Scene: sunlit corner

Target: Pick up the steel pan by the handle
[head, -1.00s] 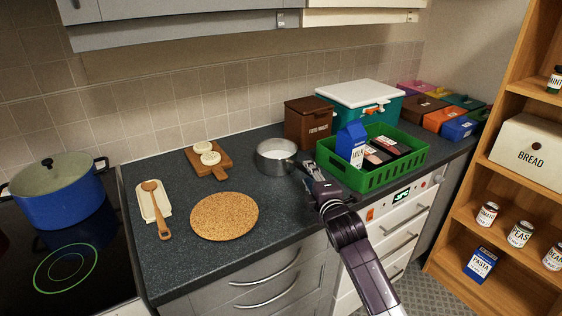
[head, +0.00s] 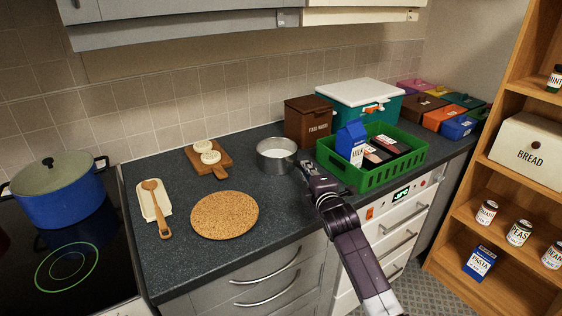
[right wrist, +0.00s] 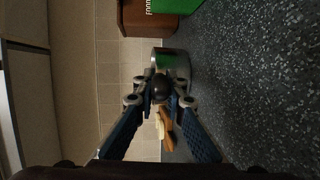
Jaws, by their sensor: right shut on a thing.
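The steel pan (head: 271,165) stands upright on the dark worktop, left of the green crate. My right gripper (head: 306,168) is at the pan's right side, where the handle points towards the front right, and it hides the handle in the head view. In the right wrist view, the two fingers of the right gripper (right wrist: 159,92) are shut on the dark rounded handle (right wrist: 161,86), with the pan's shiny wall (right wrist: 178,62) just beyond it. My left gripper is in neither view.
The green crate (head: 372,181) with a milk carton stands close to the right gripper. A brown food waste bin (head: 306,124) is behind. A cork mat (head: 224,216), a cutting board (head: 222,172) and a wooden spoon (head: 160,212) lie left. Worktop between mat and pan is bare.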

